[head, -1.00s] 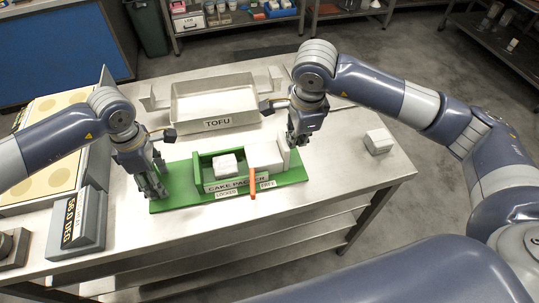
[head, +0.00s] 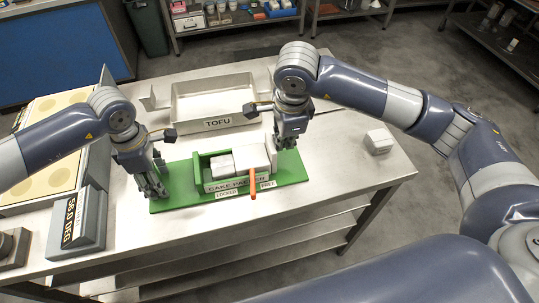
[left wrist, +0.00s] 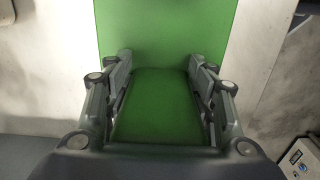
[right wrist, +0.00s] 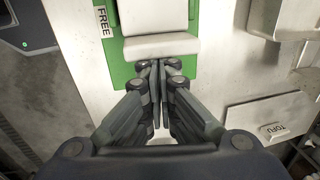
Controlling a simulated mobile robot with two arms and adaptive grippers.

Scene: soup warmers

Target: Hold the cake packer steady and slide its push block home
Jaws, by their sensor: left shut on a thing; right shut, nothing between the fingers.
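The green cake packer (head: 295,176) lies on the steel table, its front labelled CAKE PACKER. A small white block (head: 219,164) sits in its channel, with the larger white push block (head: 252,158) to the right, against or very close to it. An orange lever (head: 252,180) hangs at the front between the LOCKED and FREE labels. My left gripper (head: 153,190) is shut on the packer's left end; the green base (left wrist: 160,100) lies between its fingers. My right gripper (head: 281,146) is shut and empty at the push block's right end; its tips meet the white end plate (right wrist: 160,46).
A TOFU tray (head: 217,121) stands behind the packer. A white block (head: 379,141) sits at the table's right. A scale-like display unit (head: 77,222) stands at the left front.

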